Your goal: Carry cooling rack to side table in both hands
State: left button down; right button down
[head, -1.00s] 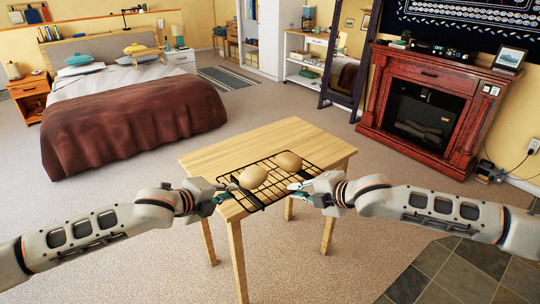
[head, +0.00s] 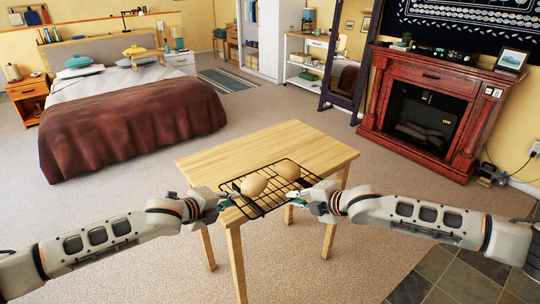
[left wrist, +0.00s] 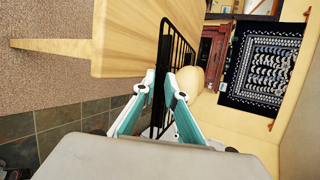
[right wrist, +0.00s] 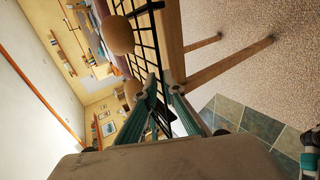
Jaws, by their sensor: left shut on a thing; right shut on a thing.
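The cooling rack (head: 274,203) is a black wire grid, roughly level, over the near part of the wooden side table (head: 250,150). Its near edge reaches past the tabletop. Two round tan items, a left one (head: 253,184) and a right one (head: 289,169), sit on it. My left gripper (head: 228,199) is shut on the rack's left end, and my right gripper (head: 303,194) on its right end. The rack also shows edge-on in the left wrist view (left wrist: 177,55) and in the right wrist view (right wrist: 148,50). I cannot tell whether it touches the tabletop.
The table's far and left parts are bare. A bed (head: 130,110) stands at the back left. A red-brown fireplace (head: 430,105) and a dark-framed mirror (head: 346,55) stand at the back right. Carpet surrounds the table, with dark floor tiles (head: 440,280) at the lower right.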

aim_at(270, 156)
jog(key=i, duration=0.95)
